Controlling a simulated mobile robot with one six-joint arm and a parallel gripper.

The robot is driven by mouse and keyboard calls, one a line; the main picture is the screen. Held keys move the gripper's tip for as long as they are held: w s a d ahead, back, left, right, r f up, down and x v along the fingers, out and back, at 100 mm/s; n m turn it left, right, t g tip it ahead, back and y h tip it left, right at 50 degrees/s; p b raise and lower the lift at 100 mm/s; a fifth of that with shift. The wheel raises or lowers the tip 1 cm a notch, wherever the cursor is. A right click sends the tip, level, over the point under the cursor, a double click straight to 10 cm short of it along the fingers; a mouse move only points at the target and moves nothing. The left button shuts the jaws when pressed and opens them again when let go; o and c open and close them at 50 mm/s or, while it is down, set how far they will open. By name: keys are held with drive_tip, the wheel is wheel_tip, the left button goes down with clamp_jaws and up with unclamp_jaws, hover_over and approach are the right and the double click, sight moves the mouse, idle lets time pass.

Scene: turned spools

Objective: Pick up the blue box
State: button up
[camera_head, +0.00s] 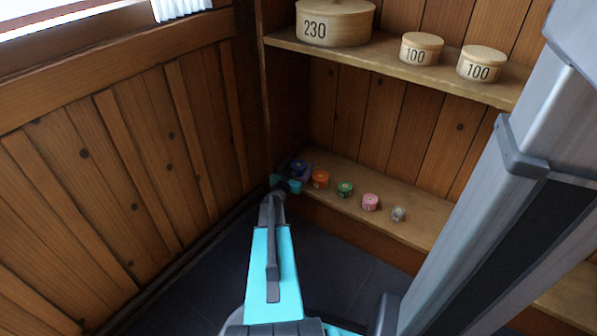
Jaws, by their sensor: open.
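The blue box (300,167) is a small, dark blue-purple rounded thing at the left end of the lower shelf (425,219), near the wooden corner. My gripper (287,182) is open, with teal fingertips just in front of the blue box. The fingers overlap the box's near side in this view. I cannot tell whether they touch it or whether it lies between them. The box's lower part is partly hidden by the gripper.
An orange box (320,178) stands close to the right of the blue one. Green (345,189), pink (370,202) and grey-green (398,214) boxes follow. An upper shelf (385,63) bears round wooden boxes (335,23). The plank wall (110,170) is left of my arm.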

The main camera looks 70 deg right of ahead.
drive_tip(key=shift+s+d+b, duration=0.1)
drive_tip(key=shift+d+b, duration=0.6)
drive_tip(key=shift+d, duration=1.05)
drive_tip(key=c, duration=1.1)
drive_tip(key=shift+c, duration=0.2)
drive_tip(key=shift+r, duration=0.15)
drive_tip(key=shift+r+p, duration=0.65)
drive_tip(key=shift+r, duration=0.15)
drive_tip(key=shift+r+p, duration=0.65)
drive_tip(key=shift+r, duration=0.3)
drive_tip(key=s+a+p, duration=0.2)
drive_tip(key=s+a, duration=0.2)
drive_tip(key=a, duration=0.3)
drive_tip(key=s+a+r+p, duration=0.1)
drive_tip(key=s+a+p, duration=0.1)
drive_tip(key=s+a, duration=0.2)
drive_tip(key=a, duration=0.3)
drive_tip(key=shift+r, duration=0.15)
